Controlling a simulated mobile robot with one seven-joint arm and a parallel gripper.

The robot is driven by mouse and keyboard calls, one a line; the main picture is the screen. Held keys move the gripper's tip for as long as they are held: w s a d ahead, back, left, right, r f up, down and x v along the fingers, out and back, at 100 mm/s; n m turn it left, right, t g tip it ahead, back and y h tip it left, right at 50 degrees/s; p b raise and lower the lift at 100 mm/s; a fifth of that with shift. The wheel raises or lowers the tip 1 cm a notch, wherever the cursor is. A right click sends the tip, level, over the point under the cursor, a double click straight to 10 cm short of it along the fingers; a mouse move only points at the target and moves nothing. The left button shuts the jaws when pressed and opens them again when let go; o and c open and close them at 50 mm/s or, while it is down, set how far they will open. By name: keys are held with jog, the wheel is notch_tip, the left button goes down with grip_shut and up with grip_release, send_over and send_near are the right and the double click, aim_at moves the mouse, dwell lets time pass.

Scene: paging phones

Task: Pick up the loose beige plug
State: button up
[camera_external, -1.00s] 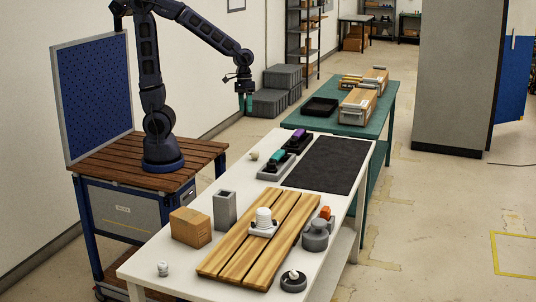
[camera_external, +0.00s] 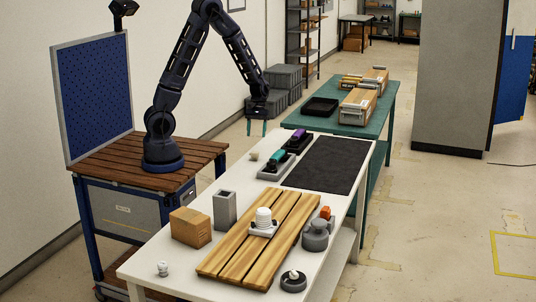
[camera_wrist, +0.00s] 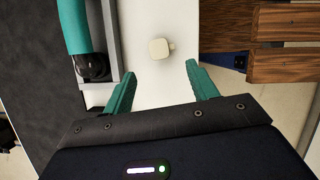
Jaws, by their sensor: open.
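The loose beige plug (camera_external: 254,156) is a small pale piece lying on the far left edge area of the white table (camera_external: 150,262). In the wrist view the plug (camera_wrist: 159,48) lies beyond my fingertips, roughly centred between them, and nothing touches it. My gripper (camera_external: 257,128) hangs above the table's far left side, its two green fingers pointing down. In the wrist view my gripper (camera_wrist: 158,75) is open and empty, with its fingers spread apart.
A grey holder with a teal part (camera_external: 277,161) stands right of the plug; a purple one (camera_external: 299,142) is beyond it. A black mat (camera_external: 330,162) lies further right. A slatted wooden board (camera_external: 235,250), cardboard box (camera_external: 190,227) and grey block (camera_external: 224,209) are nearer.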

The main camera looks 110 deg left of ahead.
aim_at(255, 152)
jog(key=x, duration=1)
jog(key=shift+w+d+f, duration=0.2)
jog(key=shift+f, duration=0.15)
jog(key=c, duration=1.1)
jog(key=shift+r, duration=0.1)
